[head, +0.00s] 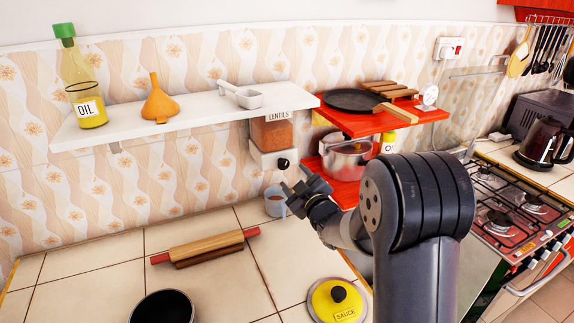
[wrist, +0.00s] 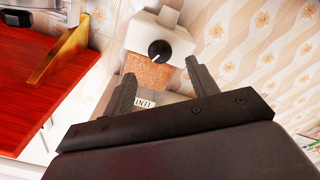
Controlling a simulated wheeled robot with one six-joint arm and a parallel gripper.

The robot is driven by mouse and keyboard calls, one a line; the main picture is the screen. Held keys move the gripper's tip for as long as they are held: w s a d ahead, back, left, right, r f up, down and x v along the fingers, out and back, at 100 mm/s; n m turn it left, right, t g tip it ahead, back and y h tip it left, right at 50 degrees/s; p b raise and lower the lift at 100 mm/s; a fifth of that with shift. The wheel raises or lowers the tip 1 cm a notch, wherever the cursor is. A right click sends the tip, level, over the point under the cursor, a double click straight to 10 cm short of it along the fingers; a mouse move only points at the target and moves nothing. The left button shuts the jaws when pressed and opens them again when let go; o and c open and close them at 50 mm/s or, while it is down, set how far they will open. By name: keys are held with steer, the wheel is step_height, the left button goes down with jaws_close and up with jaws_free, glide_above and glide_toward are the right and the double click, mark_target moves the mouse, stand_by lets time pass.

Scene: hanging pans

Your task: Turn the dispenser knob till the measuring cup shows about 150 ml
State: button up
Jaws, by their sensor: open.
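The dispenser (head: 270,132) hangs on the wall under the white shelf, with reddish lentils behind its clear front and a label reading LENTILS. Its black knob (head: 283,163) is on the white lower housing. In the wrist view the dispenser is upside down, and the knob (wrist: 159,51) with a pale pointer mark shows beyond the fingertips. My gripper (head: 291,180) is open and empty, just in front of and below the knob; its two fingers (wrist: 160,72) are spread, apart from it. The measuring cup (head: 273,203) stands on the counter below, partly hidden by my gripper; its level is unreadable.
A red shelf (head: 375,121) with a black pan (head: 354,101) is right of the dispenser, with a steel pot (head: 346,160) below. The white shelf (head: 190,115) holds oil, a funnel and a scoop. A rolling pin (head: 205,247) lies on the tiled counter.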

mark_target(285, 166)
steer(key=shift+p+x, duration=0.85)
steer(key=shift+x, duration=2.25)
steer(key=shift+c, duration=0.2)
steer(key=c, duration=0.9)
